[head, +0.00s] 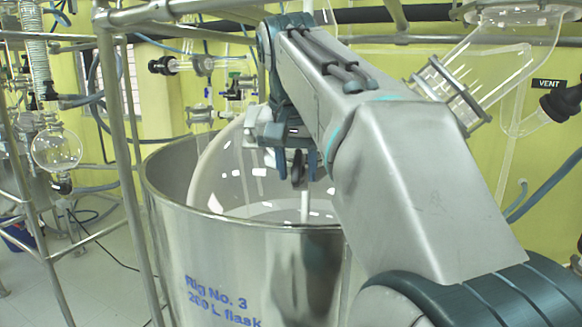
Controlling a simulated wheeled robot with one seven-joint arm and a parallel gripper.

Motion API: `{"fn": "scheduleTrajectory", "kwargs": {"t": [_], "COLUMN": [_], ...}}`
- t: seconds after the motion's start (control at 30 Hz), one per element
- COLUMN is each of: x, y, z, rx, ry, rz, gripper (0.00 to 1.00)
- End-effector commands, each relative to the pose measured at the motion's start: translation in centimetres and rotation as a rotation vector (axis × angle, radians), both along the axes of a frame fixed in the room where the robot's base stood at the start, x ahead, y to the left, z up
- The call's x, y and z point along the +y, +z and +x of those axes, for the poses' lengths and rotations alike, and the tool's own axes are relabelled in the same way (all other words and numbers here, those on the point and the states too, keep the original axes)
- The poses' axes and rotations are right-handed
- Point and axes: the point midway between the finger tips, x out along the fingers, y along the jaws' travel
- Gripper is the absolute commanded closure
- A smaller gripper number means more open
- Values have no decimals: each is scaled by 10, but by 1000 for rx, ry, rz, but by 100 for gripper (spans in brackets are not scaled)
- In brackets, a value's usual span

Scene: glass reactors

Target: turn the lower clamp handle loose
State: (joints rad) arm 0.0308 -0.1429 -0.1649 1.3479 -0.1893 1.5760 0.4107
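My arm reaches over the steel vessel (215,270) marked "Rig No. 3, 200 L flask". My gripper (297,168) is at the end of the arm, over the vessel's opening and in front of the large glass flask (225,170) inside. It is small, dark and partly hidden by my wrist, so I cannot tell whether its fingers are open or shut. I cannot make out the lower clamp handle with certainty. Small dark clamp fittings (236,88) show on the glassware behind the vessel, and none is visibly in my gripper.
Steel frame pipes (125,150) stand left of the vessel, and more rails cross above it. A round glass flask (57,148) hangs at the far left. Glassware (490,60) with a "VENT" label (548,84) nearby is at the upper right, close to my arm. Hoses lie on the left floor.

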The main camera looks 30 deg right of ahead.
Motion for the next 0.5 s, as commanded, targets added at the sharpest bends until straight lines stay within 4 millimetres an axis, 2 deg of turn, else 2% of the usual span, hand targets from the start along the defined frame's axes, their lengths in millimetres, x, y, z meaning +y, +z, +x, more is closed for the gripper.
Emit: {"fn": "scheduleTrajectory", "kwargs": {"t": [0.17, 0.2, 0.3, 0.5], "x": [0, 0, 0, 0], "y": [0, 0, 0, 1], "z": [0, 0, 0, 0], "rx": [0, 0, 0, 3], "ry": [0, 0, 0, 4], "rz": [0, 0, 0, -4], "gripper": [65, 76, 100, 99]}}
